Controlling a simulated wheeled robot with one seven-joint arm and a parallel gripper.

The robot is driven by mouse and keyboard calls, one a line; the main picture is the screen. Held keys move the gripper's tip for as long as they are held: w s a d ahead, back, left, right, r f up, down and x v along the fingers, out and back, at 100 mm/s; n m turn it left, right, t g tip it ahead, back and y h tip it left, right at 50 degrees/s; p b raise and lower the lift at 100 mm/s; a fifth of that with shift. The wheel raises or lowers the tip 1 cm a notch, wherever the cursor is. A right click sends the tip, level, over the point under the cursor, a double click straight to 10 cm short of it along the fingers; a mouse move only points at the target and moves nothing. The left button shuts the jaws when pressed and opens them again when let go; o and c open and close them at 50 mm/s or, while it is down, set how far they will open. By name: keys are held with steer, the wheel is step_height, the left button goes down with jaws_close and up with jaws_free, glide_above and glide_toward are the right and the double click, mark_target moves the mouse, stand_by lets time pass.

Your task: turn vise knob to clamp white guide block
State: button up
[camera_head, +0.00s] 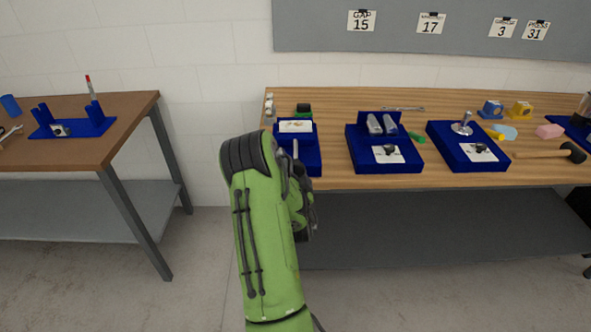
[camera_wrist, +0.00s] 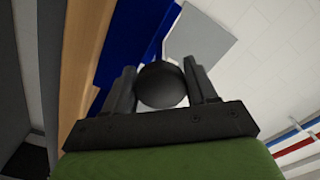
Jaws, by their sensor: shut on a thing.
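In the head view, the blue vise (camera_head: 308,158) stands at the left end of the right wooden bench. The white guide block (camera_head: 296,126) lies across its top at the back. My green arm covers part of the vise's front and left side. In the wrist view, a dark round knob (camera_wrist: 162,87) sits between the two fingers of my gripper (camera_wrist: 160,76). The gripper is shut on the knob. The vise's blue body (camera_wrist: 128,42) lies beyond it. A pale grey flat shape behind the knob cannot be identified for certain.
To the right on the bench (camera_head: 340,181) stand two more blue fixtures (camera_head: 385,155) (camera_head: 468,147). A black-headed mallet (camera_head: 571,152) lies at the right. A brown table (camera_head: 128,122) with a blue holder (camera_head: 72,128) stands left, across a floor gap.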

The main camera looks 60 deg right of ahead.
steer(key=m+p, duration=0.1)
steer(key=m, duration=0.5)
steer(key=shift+a, duration=0.1)
steer(key=shift+m, duration=0.3)
stand_by(0.3)
steer(key=o, duration=1)
steer(key=shift+w, duration=0.1)
